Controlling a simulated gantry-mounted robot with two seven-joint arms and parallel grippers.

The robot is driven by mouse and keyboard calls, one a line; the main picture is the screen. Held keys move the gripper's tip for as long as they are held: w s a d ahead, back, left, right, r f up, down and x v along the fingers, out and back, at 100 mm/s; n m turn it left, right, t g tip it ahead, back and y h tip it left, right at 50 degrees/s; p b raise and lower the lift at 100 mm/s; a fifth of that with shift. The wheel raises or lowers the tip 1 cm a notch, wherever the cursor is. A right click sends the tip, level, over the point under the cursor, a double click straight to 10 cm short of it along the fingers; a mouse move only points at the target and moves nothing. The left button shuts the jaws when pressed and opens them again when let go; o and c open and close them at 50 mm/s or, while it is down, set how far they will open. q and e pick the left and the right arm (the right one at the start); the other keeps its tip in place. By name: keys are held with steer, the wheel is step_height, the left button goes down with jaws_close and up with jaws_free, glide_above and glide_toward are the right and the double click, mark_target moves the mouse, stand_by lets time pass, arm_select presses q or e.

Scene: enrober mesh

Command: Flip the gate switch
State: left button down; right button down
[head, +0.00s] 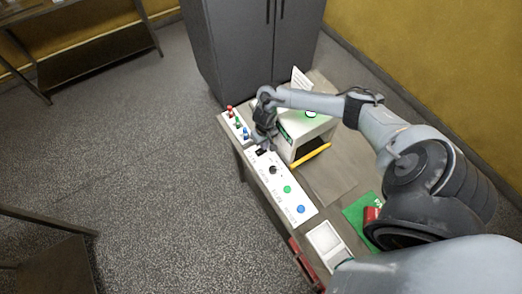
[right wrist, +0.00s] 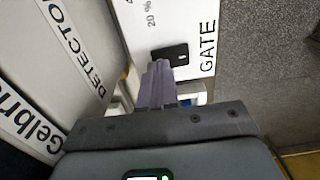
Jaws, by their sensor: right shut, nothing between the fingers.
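The gate switch is a small black rocker (right wrist: 172,52) on a white panel (right wrist: 135,18), beside the printed word GATE in the right wrist view. In the head view the switch (head: 261,152) sits at the far end of the white control strip (head: 306,212). My right gripper (right wrist: 158,68) is shut and empty, its fingertips right at the near edge of the switch; I cannot tell whether they touch it. In the head view my right gripper (head: 265,143) is over that end of the strip. The switch's tilt is too small to tell. My left gripper is not in view.
A white detector box (head: 308,133) with a yellow bar (head: 311,155) stands close right of the strip. The strip also has a black knob (head: 273,170), a green button (head: 287,189) and a blue button (head: 301,209). A panel with coloured knobs (head: 237,123) lies beyond. A grey cabinet (head: 245,45) stands behind.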

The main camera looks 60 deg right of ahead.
stand_by(0.3)
steer(key=shift+f, duration=0.45)
stand_by(0.3)
steer(key=shift+f+b, duration=0.5)
steer(key=shift+r, duration=0.1)
step_height(320, 180, up, 4)
steer(key=p, duration=0.4)
steer(key=shift+f+p, duration=0.25)
steer(key=shift+p, duration=0.05)
step_height(320, 180, up, 3)
steer(key=p, duration=0.4)
steer(key=shift+r, duration=0.2)
